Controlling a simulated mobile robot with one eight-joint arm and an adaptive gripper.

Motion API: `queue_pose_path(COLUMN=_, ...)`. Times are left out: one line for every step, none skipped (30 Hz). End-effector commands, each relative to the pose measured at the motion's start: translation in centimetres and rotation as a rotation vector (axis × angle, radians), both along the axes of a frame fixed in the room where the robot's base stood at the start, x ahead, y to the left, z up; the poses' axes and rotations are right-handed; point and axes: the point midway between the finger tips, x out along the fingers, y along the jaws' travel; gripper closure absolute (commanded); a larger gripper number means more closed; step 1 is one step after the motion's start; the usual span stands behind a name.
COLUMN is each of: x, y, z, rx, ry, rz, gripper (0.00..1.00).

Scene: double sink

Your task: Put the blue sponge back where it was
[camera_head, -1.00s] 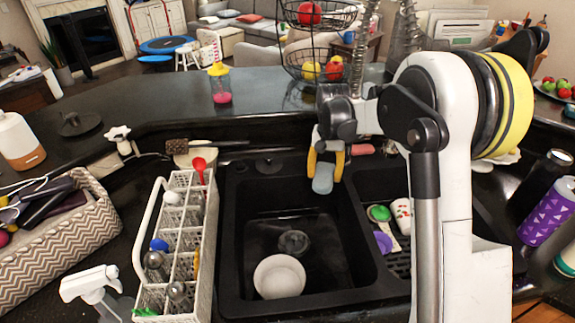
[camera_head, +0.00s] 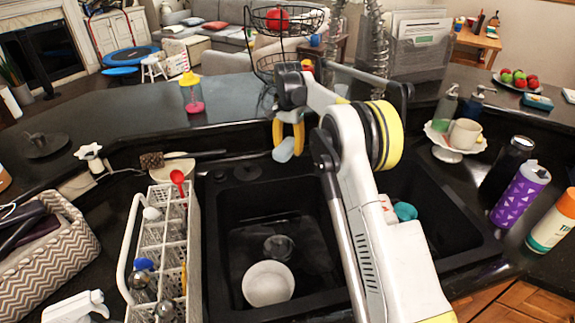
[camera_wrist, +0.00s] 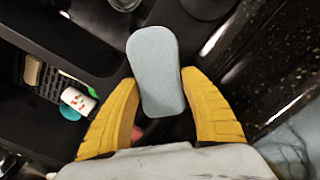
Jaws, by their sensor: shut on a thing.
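The blue sponge (camera_head: 284,149) is a pale blue, rounded block held in my gripper (camera_head: 287,138), above the back rim of the double sink (camera_head: 235,179). In the wrist view, the sponge (camera_wrist: 154,62) sticks out between the two yellow fingers of my gripper (camera_wrist: 158,88), which are shut on its sides. A small reddish thing (camera_wrist: 137,133) shows partly below the sponge. My arm hides much of the sink divider and back rim in the head view.
A white dish rack (camera_head: 160,250) stands left of the sink. A bowl (camera_head: 268,284) lies in the left basin. At the right are a white stand with a mug (camera_head: 465,135), a purple bottle (camera_head: 520,195) and other bottles. A wire fruit basket (camera_head: 262,66) stands behind my gripper.

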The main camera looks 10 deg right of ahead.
Motion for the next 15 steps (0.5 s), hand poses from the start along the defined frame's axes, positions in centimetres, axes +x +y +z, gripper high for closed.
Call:
queue_pose_path(x=0.0, y=0.0, z=-1.4, rx=0.0, ry=0.0, rz=0.0, gripper=0.72)
queue_pose_path(x=0.0, y=0.0, z=-1.9, rx=0.0, ry=0.0, rz=0.0, gripper=0.72)
queue_pose_path(x=0.0, y=0.0, z=-2.4, rx=0.0, ry=0.0, rz=0.001, gripper=0.72)
queue_pose_path(x=0.0, y=0.0, z=-2.7, rx=0.0, ry=0.0, rz=0.001, gripper=0.72)
queue_pose_path(x=0.0, y=0.0, z=-3.0, rx=0.0, ry=0.0, rz=0.001, gripper=0.72)
queue_pose_path(x=0.0, y=0.0, z=-3.3, rx=0.0, ry=0.0, rz=0.001, gripper=0.72)
queue_pose_path(x=0.0, y=0.0, z=-3.7, rx=0.0, ry=0.0, rz=0.001, gripper=0.72)
queue_pose_path(x=0.0, y=0.0, z=-4.1, rx=0.0, ry=0.0, rz=0.001, gripper=0.72)
queue_pose_path(x=0.0, y=0.0, z=-4.8, rx=0.0, ry=0.0, rz=0.001, gripper=0.72)
queue_pose_path(x=0.0, y=0.0, z=-5.3, rx=0.0, ry=0.0, rz=0.001, gripper=0.72)
queue_pose_path(x=0.0, y=0.0, z=-5.8, rx=0.0, ry=0.0, rz=0.001, gripper=0.72)
queue_pose_path(x=0.0, y=0.0, z=-6.2, rx=0.0, ry=0.0, rz=0.001, gripper=0.72)
queue_pose_path(x=0.0, y=0.0, z=-6.4, rx=0.0, ry=0.0, rz=0.001, gripper=0.72)
queue_pose_path(x=0.0, y=0.0, z=-6.5, rx=0.0, ry=0.0, rz=0.001, gripper=0.72)
queue_pose_path(x=0.0, y=0.0, z=-6.4, rx=0.0, ry=0.0, rz=0.001, gripper=0.72)
